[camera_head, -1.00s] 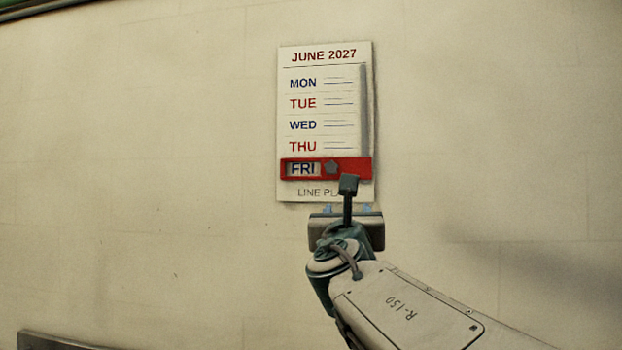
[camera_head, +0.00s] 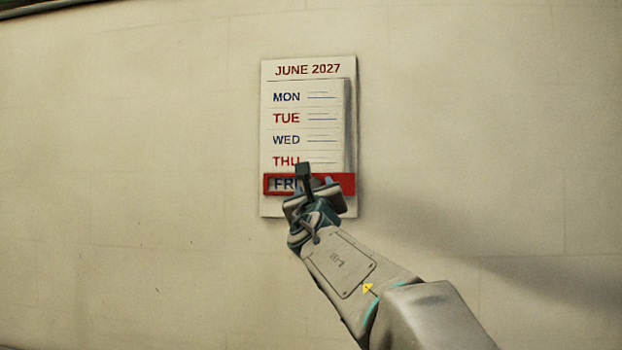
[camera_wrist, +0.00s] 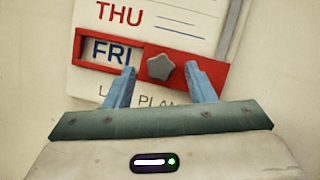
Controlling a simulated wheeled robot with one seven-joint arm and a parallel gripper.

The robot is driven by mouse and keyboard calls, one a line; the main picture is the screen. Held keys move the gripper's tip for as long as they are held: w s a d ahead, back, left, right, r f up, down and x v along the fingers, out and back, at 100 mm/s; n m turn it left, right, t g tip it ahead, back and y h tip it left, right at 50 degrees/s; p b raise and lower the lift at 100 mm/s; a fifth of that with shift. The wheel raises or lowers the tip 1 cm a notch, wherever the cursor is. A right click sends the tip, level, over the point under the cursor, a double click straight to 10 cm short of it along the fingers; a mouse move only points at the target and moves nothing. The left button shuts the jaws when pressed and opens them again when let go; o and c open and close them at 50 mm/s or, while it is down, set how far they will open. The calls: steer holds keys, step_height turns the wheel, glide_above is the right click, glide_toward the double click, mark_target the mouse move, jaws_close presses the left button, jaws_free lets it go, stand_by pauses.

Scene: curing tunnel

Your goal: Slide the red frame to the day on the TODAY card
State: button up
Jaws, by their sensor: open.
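The red frame (camera_head: 346,184) sits around FRI on the JUNE 2027 wall calendar (camera_head: 306,86), at the lowest day row. In the wrist view the red frame (camera_wrist: 215,76) has a window showing FRI and a grey, star-like knob (camera_wrist: 160,67) to the right of it. My gripper (camera_wrist: 160,72) is open, its two blue fingers standing on either side of the knob with visible gaps. In the head view my gripper (camera_head: 316,184) covers the knob and part of FRI. No TODAY card shows in either view.
A grey vertical slot or rail (camera_head: 348,125) runs up the calendar's right side beside MON to THU. The day rows above the frame look clear. The pale wall (camera_head: 150,180) around the calendar is bare.

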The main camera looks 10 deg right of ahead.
steer(key=shift+p+x, duration=0.3)
steer(key=shift+x, duration=0.85)
